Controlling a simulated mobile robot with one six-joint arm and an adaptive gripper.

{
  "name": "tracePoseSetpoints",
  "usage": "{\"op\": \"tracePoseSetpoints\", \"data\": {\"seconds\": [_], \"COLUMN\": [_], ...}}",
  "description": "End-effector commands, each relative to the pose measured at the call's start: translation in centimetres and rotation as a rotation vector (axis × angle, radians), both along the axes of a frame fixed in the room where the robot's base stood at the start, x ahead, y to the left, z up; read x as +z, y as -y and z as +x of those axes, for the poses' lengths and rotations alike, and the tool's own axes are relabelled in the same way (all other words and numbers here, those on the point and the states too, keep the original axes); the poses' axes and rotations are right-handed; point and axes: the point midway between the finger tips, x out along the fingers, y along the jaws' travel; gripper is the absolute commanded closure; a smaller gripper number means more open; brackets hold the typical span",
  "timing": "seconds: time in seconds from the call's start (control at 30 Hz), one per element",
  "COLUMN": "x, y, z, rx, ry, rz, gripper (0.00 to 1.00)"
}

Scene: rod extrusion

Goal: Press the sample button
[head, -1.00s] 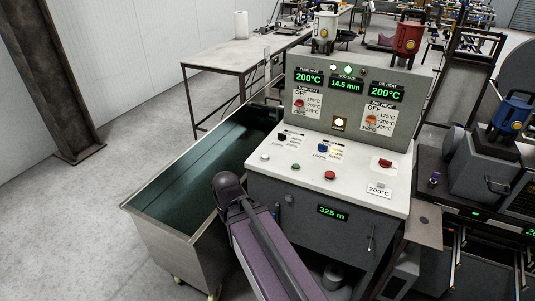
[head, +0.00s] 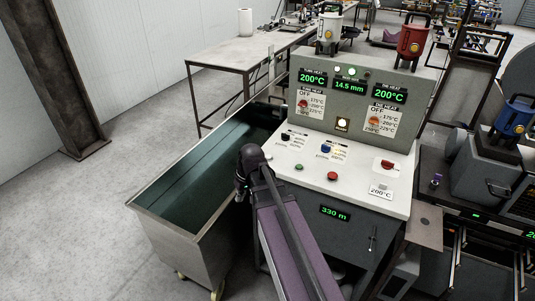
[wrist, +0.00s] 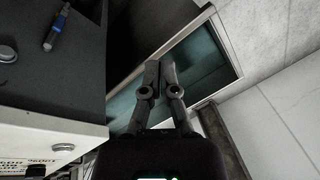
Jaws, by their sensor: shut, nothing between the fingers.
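The control console (head: 345,185) stands in the middle of the head view, with a sloped white panel of buttons and knobs. A green button (head: 299,167) and a red button (head: 332,176) sit near its front edge, and a lit button (head: 343,124) is on the upright face. I cannot read which one is the sample button. In the wrist view my gripper (wrist: 160,68) is shut and empty, above the dark bin. A silver round button (wrist: 64,147) shows on the white panel at lower left, apart from the fingers.
A blue-handled tool (wrist: 57,30) shows at upper left in the wrist view.

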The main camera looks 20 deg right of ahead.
Motion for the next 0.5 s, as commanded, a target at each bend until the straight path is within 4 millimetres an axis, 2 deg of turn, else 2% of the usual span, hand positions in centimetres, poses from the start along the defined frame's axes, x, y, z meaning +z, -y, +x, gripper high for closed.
{"op": "tracePoseSetpoints", "data": {"seconds": [0.03,0.2,0.4,0.5], "x": [1.3,4.1,7.6,9.0], "y": [1.5,5.8,12.1,14.9], "z": [2.3,7.6,12.8,14.6], "rx": [-0.007,-0.015,-0.035,-0.048], "ry": [0.026,0.137,0.284,0.351], "rz": [0.036,0.152,0.261,0.297], "gripper": [1.0,1.0,1.0,1.0]}}
